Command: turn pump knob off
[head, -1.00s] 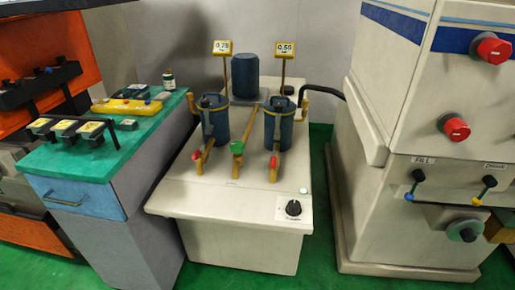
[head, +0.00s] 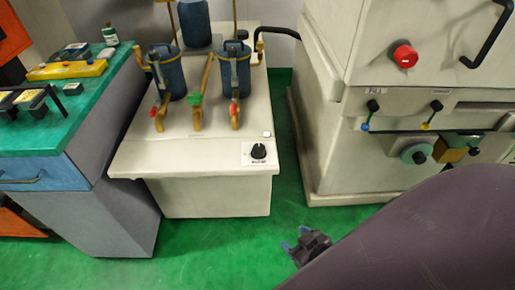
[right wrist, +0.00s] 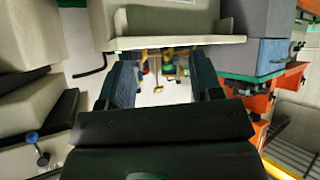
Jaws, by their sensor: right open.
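The pump knob (head: 258,151) is a black round knob on a white plate at the front right corner of the beige pump unit (head: 190,180) in the head view. A small pale light or button (head: 266,134) sits just behind it. My right gripper (head: 296,247) is low in front of the unit, to the right of and below the knob, apart from it. In the right wrist view my right gripper (right wrist: 168,85) is open with nothing between its two fingers. The knob is not clear in the right wrist view. My left gripper is out of view.
Two blue filter canisters (head: 166,72) with red-handled valves and a green valve (head: 194,98) stand on the unit. A green-topped cabinet (head: 75,110) is at left. A large beige machine (head: 340,150) with a red knob (head: 404,57) stands at right. Green floor is clear between.

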